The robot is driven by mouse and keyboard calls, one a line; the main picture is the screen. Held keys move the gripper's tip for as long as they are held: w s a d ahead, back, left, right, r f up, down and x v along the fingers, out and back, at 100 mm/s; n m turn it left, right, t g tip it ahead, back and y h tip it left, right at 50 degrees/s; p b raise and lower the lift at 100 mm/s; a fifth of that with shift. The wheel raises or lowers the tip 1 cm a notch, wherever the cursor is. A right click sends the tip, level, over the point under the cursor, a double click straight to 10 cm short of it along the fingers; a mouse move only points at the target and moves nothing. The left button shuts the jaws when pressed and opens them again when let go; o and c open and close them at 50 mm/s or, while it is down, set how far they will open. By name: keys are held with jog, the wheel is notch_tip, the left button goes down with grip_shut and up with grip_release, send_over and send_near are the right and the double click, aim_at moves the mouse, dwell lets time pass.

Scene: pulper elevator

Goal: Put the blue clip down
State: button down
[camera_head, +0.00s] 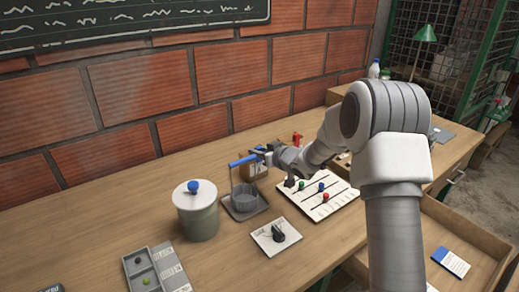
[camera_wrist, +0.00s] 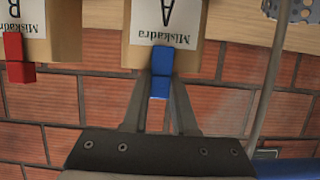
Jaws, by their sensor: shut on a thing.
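The blue clip (camera_wrist: 161,62) is between the two fingertips of my gripper (camera_wrist: 161,90) in the wrist view. My gripper is shut on it. The clip overlaps the edge of a wooden piece with a white label marked A (camera_wrist: 166,18), which appears upside down. I cannot tell whether the clip is fastened to it. In the head view my gripper (camera_head: 266,154) is above the bench, near a small wooden block (camera_head: 255,171). The clip cannot be made out there.
A red clip (camera_wrist: 17,58) is on the neighbouring piece labelled B. A lidded pot (camera_head: 197,215), a dial plate (camera_head: 277,236) and a slider board (camera_head: 318,199) stand nearby.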

jog(key=shift+f, duration=0.1)
jog(key=shift+f, duration=0.15)
jog(key=c, duration=0.7)
grip_release()
jog(key=shift+b, duration=0.3)
